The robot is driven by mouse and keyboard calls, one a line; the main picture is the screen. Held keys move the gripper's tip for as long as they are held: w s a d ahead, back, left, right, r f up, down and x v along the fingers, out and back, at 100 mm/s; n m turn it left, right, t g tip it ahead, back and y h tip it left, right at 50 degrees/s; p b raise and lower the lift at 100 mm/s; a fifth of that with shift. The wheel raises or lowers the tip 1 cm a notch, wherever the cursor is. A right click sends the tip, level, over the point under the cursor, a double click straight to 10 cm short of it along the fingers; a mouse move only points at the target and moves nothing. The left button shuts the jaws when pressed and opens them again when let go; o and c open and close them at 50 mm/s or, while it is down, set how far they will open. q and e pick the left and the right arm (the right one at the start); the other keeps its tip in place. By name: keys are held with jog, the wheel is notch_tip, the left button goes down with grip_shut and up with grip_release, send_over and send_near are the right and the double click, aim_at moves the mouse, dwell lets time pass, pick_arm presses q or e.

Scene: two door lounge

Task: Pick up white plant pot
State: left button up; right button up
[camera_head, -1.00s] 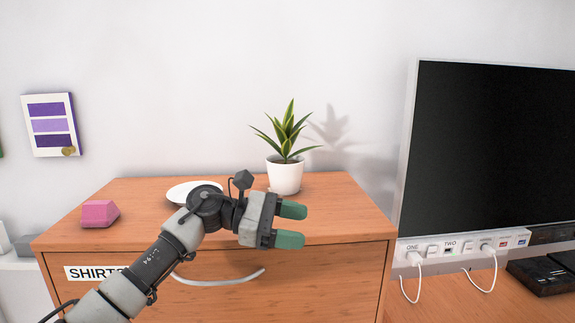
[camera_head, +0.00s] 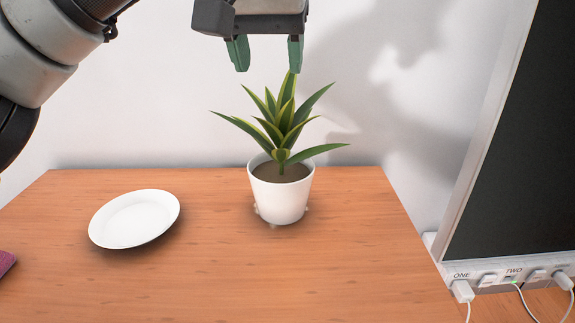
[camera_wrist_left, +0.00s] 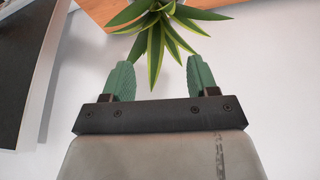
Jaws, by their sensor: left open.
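The white plant pot (camera_head: 281,202) stands upright on the wooden dresser top, holding dark soil and a green spiky plant (camera_head: 283,125). My left gripper (camera_head: 266,68) is open and empty above the plant, its green fingers pointing down. The fingertips are close to the top leaves; I cannot tell if they touch. My right gripper is not in view.
A white plate (camera_head: 134,218) lies left of the pot on the dresser top (camera_head: 220,280). A pink object (camera_head: 5,262) shows at the left edge. A black screen (camera_head: 525,150) and a white power strip (camera_head: 500,275) stand on the right. The wall is behind the plant.

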aim_at(279, 99)
pick_arm(q)
jog(key=x, duration=0.3)
jog(key=shift+w+f+p, duration=0.1)
jog(key=shift+f+p, duration=0.15)
jog(key=shift+p, duration=0.05)
jog(key=shift+w+f, duration=0.1)
jog(key=shift+f, duration=0.3)
jog(key=shift+w+f, duration=0.1)
jog(key=shift+f, duration=0.15)
jog(key=shift+w+f+p, duration=0.25)
jog(key=shift+p, duration=0.05)
jog(key=p+x, duration=0.1)
jog(key=x, duration=0.2)
jog(key=shift+w+d+f+p, duration=0.2)
jog(key=shift+w+d+p, duration=0.15)
jog(key=shift+d, duration=0.05)
jog(key=shift+w+f, duration=0.2)
jog(key=shift+f, duration=0.3)
grip_shut()
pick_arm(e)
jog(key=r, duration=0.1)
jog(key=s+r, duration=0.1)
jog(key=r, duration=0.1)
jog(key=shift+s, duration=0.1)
pick_arm(q)
jog(key=shift+r, duration=0.15)
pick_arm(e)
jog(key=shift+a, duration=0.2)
